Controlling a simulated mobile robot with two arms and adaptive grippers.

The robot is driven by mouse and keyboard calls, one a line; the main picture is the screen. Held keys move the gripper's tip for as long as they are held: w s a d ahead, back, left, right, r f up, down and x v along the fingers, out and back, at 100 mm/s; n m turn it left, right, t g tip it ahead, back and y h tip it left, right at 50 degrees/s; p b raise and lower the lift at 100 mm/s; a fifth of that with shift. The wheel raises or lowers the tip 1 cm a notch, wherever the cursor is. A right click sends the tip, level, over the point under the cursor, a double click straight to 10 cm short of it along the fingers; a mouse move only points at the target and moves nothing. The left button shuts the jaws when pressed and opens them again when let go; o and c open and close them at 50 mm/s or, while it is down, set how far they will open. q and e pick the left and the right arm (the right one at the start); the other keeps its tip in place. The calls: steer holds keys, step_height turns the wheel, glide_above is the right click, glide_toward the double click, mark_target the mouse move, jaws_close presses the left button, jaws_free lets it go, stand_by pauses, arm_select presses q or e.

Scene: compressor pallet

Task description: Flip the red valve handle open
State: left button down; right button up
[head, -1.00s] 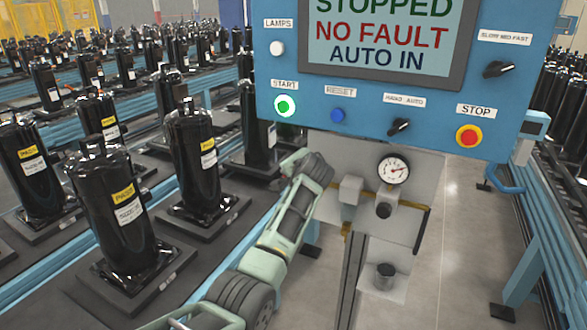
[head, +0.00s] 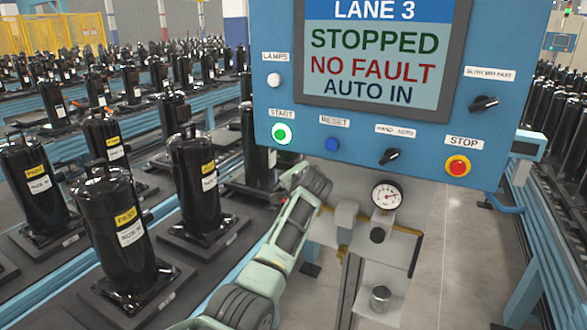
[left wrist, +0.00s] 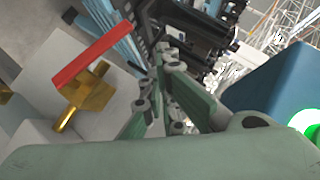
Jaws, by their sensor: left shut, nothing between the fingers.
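The red valve handle (left wrist: 92,54) shows in the left wrist view as a flat bar slanting up to the right. It sits on a brass valve body (left wrist: 88,92) in front of a pale grey block. My left gripper (left wrist: 165,72) is shut and empty, to the right of the handle in that view, with a visible gap in the picture. In the head view my left arm reaches up under the blue control panel (head: 262,103). The gripper's fingers and the red handle are hidden there. My right gripper is in neither current view.
A pressure gauge (head: 386,195) is on the grey plate below the panel. The panel carries a lit green start button (head: 282,133) and a red stop button (head: 457,166). Black compressors (head: 117,230) stand on pallets at left. Bare floor shows right of the plate.

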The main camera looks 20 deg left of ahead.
arm_select(q)
steer(key=s+d+r+b, duration=0.1)
steer(key=s+r+b, duration=0.2)
steer(key=s+r, duration=0.3)
steer(key=shift+s+d+r, duration=0.2)
steer(key=shift+s+d, duration=0.15)
steer(key=shift+s, duration=0.2)
arm_select(e)
step_height(320, 180, down, 4)
steer(key=shift+r, duration=0.25)
